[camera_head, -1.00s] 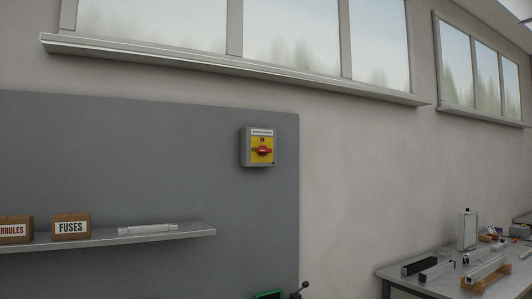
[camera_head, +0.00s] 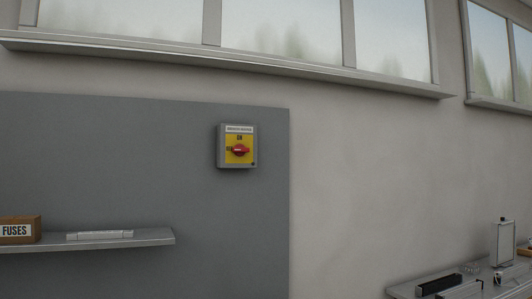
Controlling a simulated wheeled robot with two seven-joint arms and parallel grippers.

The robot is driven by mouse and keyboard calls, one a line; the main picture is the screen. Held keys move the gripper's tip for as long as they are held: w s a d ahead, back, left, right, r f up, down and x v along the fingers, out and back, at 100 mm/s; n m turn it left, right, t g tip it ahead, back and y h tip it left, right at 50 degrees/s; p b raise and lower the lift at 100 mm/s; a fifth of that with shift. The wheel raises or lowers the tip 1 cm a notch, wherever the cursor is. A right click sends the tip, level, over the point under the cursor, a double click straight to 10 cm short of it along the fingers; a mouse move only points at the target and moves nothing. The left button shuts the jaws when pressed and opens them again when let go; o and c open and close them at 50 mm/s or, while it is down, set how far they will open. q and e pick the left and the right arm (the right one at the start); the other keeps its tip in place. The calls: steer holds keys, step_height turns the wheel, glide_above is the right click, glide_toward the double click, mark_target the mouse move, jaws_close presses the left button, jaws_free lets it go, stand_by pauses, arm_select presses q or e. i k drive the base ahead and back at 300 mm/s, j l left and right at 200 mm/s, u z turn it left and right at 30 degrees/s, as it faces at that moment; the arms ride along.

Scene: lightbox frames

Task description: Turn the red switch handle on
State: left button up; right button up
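The red switch handle (camera_head: 240,150) sits on a yellow plate (camera_head: 240,159) on the front of a grey switch box (camera_head: 222,147). The box is fixed to the grey wall panel near its right edge. The handle looks roughly horizontal, with a small marking above it and one to its left; the lettering is too small to read surely. Neither of my grippers shows in the head view, and nothing covers the handle.
A grey shelf (camera_head: 150,237) on the panel (camera_head: 100,150) holds a FUSES box (camera_head: 17,230) and a pale bar (camera_head: 99,235). A workbench (camera_head: 405,290) with several items stands at the lower right. The space in front of the switch looks clear.

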mark_target(239, 150)
steer(key=i+l, duration=0.15)
steer(key=l, duration=0.25)
steer(key=i+l+u, duration=0.1)
steer(key=l, duration=0.3)
steer(key=i+l, duration=0.2)
steer(key=l, duration=0.2)
steer(key=i+l+u, duration=0.1)
steer(key=l, duration=0.3)
steer(key=i+l, duration=0.2)
steer(key=l, duration=0.2)
steer(key=i+l+u, duration=0.1)
steer(key=l, duration=0.35)
steer(key=i+l, duration=0.15)
steer(key=l, duration=0.25)
steer(key=i+l, duration=0.1)
steer(key=l, duration=0.35)
steer(key=u, duration=0.05)
